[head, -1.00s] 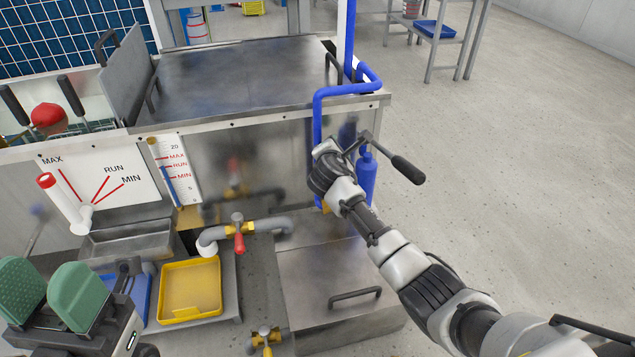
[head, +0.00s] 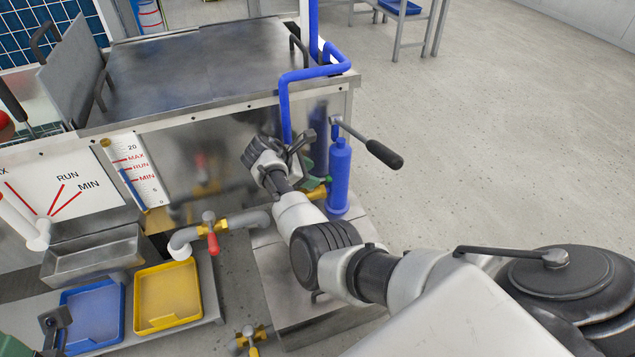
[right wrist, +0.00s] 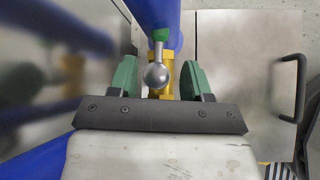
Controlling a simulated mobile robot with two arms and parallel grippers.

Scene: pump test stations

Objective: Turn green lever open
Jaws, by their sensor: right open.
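The lever (right wrist: 157,74) shows in the right wrist view as a short grey rod with a ball end and a green hub. It sits at a yellow valve (right wrist: 166,86) on a blue pipe (right wrist: 158,15). My right gripper (right wrist: 160,78) is open, with one green finger on each side of the ball and visible gaps to it. In the head view the right gripper (head: 314,186) is beside the blue cylinder (head: 339,178), and my wrist hides most of the valve.
A hand pump handle (head: 383,154) sticks out right of the blue cylinder. A red-handled valve (head: 212,240), a yellow tray (head: 167,295) and a blue tray (head: 92,316) lie to the left. A steel box with a handle (right wrist: 293,92) is close by.

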